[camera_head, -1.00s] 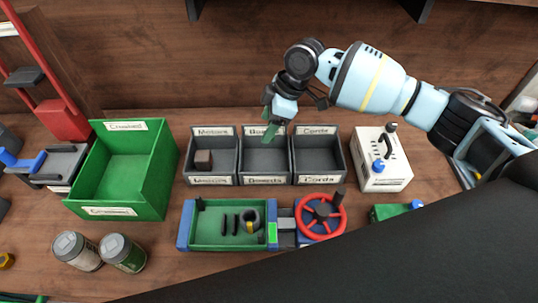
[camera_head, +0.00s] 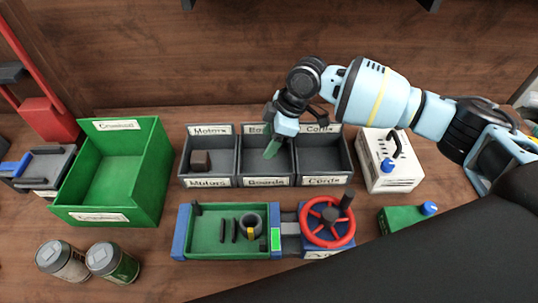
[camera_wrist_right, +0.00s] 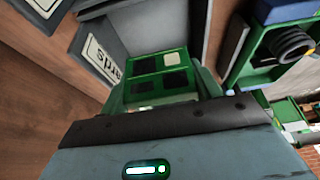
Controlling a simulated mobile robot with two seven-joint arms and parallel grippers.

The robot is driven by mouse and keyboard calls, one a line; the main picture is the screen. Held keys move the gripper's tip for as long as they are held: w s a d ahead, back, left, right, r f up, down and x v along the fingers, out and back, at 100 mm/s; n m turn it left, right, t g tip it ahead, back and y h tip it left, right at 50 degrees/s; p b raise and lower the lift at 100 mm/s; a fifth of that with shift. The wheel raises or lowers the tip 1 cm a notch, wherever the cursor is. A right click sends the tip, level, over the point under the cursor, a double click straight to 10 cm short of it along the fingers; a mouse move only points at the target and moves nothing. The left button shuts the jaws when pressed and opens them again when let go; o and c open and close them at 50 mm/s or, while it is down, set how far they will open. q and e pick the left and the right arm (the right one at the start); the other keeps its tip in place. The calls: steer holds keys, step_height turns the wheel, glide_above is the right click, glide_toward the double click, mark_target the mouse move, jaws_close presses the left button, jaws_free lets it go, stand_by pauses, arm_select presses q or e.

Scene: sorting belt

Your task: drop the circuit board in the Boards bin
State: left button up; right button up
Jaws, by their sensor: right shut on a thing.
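The green circuit board (camera_head: 271,149) is held in my right gripper (camera_head: 275,136). It hangs tilted over the Boards bin (camera_head: 266,181), the middle one of three grey bins. In the right wrist view the board (camera_wrist_right: 158,75) shows dark chips and one pale square, with the bin's label (camera_wrist_right: 101,62) beside it. My right gripper is shut on the board; its fingertips are partly hidden in the head view. I cannot tell whether the board is below the bin's rim. My left gripper is not in view.
The Motors bin (camera_head: 209,181) at left holds a brown block (camera_head: 200,160). The Cords bin (camera_head: 324,180) at right looks empty. A green bin (camera_head: 92,216) stands further left. A green belt tray (camera_head: 210,248) with small parts and a red wheel (camera_head: 327,221) lie in front.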

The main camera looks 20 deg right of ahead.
steer(key=o, duration=1.1)
steer(key=shift+c, duration=0.2)
steer(key=shift+r, duration=0.1)
steer(key=v, duration=0.7)
steer(key=shift+d+r, duration=0.25)
steer(key=shift+r, duration=0.1)
